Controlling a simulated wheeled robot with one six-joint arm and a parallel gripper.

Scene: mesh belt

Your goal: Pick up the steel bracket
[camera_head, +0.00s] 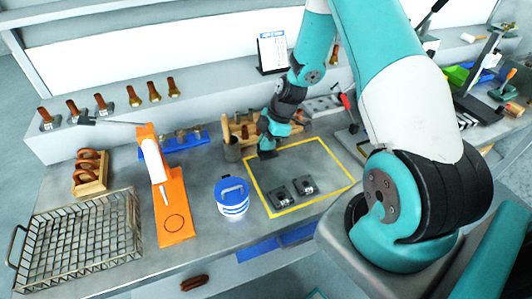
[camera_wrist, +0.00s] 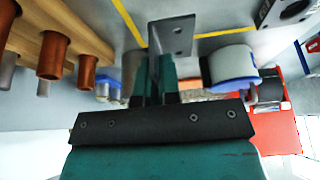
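The steel bracket (camera_wrist: 170,36) is a dark grey angled plate with two small holes, seen in the wrist view just beyond my fingertips. My gripper (camera_wrist: 155,82) has its fingers closed on both sides of the bracket's other leg. In the head view my gripper (camera_head: 268,146) hangs at the back left corner of the yellow-outlined area. The bracket is too small and dark to make out clearly there. I cannot tell whether it touches the table.
Two dark blocks (camera_head: 292,191) sit inside the yellow outline (camera_head: 262,199). A blue-and-white tub (camera_head: 232,198) stands left of it, then an orange stand (camera_head: 172,205) and a wire basket (camera_head: 80,239). A wooden tool rack and grey cup (camera_head: 232,150) are close left of my gripper.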

